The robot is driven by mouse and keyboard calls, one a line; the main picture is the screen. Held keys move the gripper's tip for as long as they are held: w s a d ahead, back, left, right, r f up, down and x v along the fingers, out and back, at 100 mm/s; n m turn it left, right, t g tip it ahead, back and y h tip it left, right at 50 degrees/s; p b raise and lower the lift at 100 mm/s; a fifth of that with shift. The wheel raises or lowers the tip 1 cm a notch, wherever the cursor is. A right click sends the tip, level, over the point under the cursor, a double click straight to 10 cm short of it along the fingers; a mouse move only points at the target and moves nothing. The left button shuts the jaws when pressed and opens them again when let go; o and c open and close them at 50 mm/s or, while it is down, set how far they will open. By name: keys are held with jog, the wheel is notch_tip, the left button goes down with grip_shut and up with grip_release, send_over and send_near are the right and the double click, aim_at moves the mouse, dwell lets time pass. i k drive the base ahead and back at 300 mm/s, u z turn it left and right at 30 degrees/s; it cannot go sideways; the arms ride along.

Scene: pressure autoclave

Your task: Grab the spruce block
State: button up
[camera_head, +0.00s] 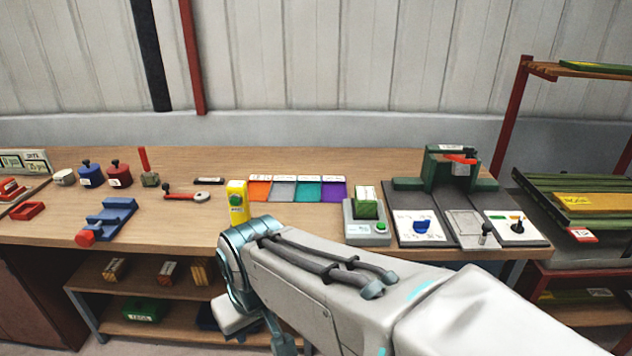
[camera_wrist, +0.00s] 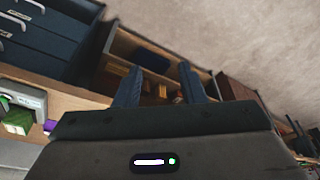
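Several small wooden blocks stand on the upper shelf under the bench: one at the left (camera_head: 114,270), one in the middle (camera_head: 167,271) and a yellower one at the right (camera_head: 199,274). I cannot tell which is the spruce block. In the wrist view, yellowish wood (camera_wrist: 160,91) shows small beyond and between my fingers. My gripper (camera_wrist: 158,84) is open and empty, its two dark fingers apart, aimed toward the shelf from some distance. In the head view, my arm hides part of the shelf's right side, and the fingers cannot be made out.
A green block (camera_head: 366,209) sits on a small device (camera_head: 366,230) on the bench (camera_head: 300,218). A yellow item (camera_head: 237,203) stands near the front edge. A green box (camera_head: 146,311) lies on the lower shelf. Dark drawers (camera_wrist: 45,45) show in the wrist view.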

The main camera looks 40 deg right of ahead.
aim_at(365, 200)
jog(key=z, duration=0.6)
jog(key=i, duration=0.95)
jog(key=z, duration=0.75)
